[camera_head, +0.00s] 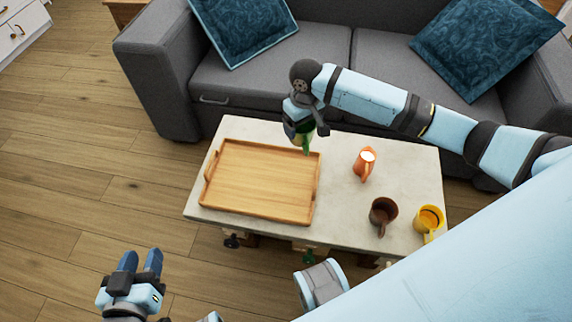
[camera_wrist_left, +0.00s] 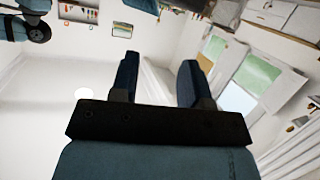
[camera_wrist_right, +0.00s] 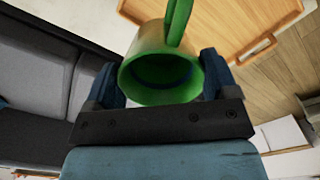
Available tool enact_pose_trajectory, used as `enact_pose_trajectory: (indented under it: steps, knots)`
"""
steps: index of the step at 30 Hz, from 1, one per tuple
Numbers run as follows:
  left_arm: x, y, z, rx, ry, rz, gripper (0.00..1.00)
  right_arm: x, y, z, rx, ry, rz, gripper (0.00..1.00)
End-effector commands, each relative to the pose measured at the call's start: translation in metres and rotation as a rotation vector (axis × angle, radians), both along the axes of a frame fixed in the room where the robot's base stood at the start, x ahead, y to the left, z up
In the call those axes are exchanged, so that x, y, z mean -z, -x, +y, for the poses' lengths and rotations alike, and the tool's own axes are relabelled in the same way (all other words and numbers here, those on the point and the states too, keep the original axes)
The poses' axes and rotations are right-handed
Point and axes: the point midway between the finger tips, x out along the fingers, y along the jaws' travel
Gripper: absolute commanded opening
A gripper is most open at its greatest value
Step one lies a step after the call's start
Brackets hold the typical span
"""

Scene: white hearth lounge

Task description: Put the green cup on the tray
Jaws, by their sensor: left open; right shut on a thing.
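The green cup (camera_head: 307,138) is held by my right gripper (camera_head: 300,128) near the far right corner of the tray, at the back of the table. In the right wrist view the green cup (camera_wrist_right: 162,72) sits between the two fingers, its dark inside facing the camera and its handle towards the tray. The wooden tray (camera_head: 262,180) is empty and lies on the left part of the table; part of it shows in the right wrist view (camera_wrist_right: 225,22). My left gripper (camera_head: 141,262) is open and empty, left of the table; its fingers show in the left wrist view (camera_wrist_left: 160,85).
The pale table (camera_head: 338,210) also carries an orange cup (camera_head: 364,166), a brown cup (camera_head: 382,214) and a yellow cup (camera_head: 428,220) on its right side. A grey sofa (camera_head: 330,62) with blue cushions stands close behind it. Wooden floor (camera_head: 110,180) is clear at left.

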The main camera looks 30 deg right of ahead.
Motion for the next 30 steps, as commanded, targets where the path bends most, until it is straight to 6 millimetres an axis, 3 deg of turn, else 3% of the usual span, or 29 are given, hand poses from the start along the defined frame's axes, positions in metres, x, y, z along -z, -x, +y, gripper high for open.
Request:
enact_pose_trajectory:
  steps: [3, 12, 16, 24, 30]
  knots:
    - [-0.022, -0.009, -0.012, 0.018, 0.064, -0.110, 0.43, 0.038, 0.001, 0.000, 0.000, 0.001, 0.003, 0.52]
    - [-0.071, -0.013, -0.031, 0.061, 0.205, -0.331, 0.43, 0.115, 0.001, 0.000, 0.000, 0.001, 0.003, 0.52]
    - [-0.085, -0.011, -0.034, 0.075, 0.244, -0.387, 0.43, 0.133, 0.000, 0.000, 0.000, 0.001, 0.001, 0.52]
    - [-0.095, -0.009, -0.038, 0.089, 0.282, -0.438, 0.43, 0.155, 0.001, 0.000, 0.000, 0.002, 0.002, 0.52]
    - [-0.081, -0.011, -0.040, 0.100, 0.267, -0.391, 0.43, 0.181, 0.000, 0.000, 0.000, 0.001, 0.000, 0.52]
